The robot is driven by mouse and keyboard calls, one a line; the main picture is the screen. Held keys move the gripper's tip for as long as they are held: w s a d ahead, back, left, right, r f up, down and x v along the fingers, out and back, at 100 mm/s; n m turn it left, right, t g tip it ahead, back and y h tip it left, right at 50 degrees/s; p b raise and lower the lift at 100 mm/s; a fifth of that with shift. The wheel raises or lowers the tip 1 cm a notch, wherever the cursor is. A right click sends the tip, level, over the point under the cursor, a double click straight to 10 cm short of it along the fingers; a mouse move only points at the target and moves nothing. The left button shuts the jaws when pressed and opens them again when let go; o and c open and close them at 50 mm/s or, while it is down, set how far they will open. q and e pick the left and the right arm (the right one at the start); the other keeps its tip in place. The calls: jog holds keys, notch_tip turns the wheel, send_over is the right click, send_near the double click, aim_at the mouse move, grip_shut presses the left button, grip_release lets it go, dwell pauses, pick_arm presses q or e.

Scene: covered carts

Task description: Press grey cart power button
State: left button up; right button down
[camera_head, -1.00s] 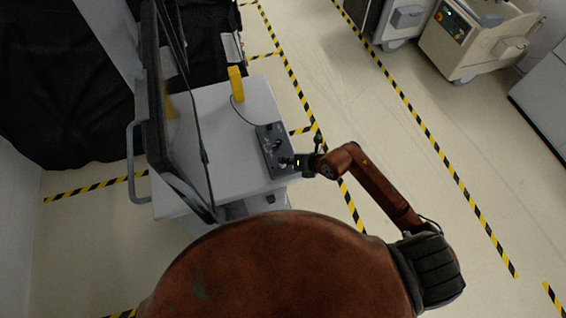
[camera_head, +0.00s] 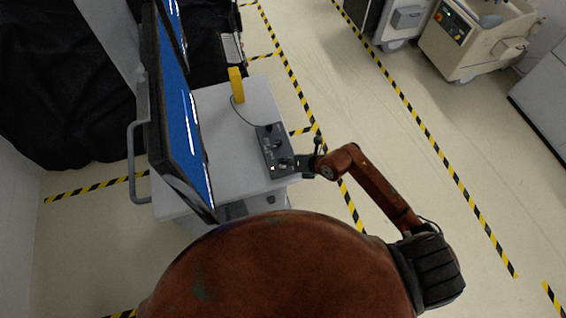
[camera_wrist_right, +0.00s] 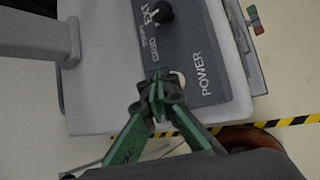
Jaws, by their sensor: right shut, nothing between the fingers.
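The grey cart (camera_head: 225,118) stands left of centre in the head view, with a dark control panel (camera_head: 267,140) on its top near the right edge. In the right wrist view the panel (camera_wrist_right: 214,50) shows the word POWER beside a pale round button (camera_wrist_right: 180,76). My right gripper (camera_head: 287,163) reaches the panel's near end from the right. In the wrist view its shut, empty green fingers (camera_wrist_right: 158,80) are at the button and hide part of it. Contact is hard to tell. The cart's screen (camera_head: 183,120) is lit blue. My left gripper is out of view.
A yellow object (camera_head: 236,84) with a cable stands on the cart top. The cart has a side handle (camera_head: 132,165). Black-and-yellow tape (camera_head: 400,95) marks the open floor at right. A beige cart (camera_head: 470,40) stands at the far right.

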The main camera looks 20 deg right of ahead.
notch_tip(320, 180, up, 6)
jog(key=p, duration=0.5)
dwell(0.4)
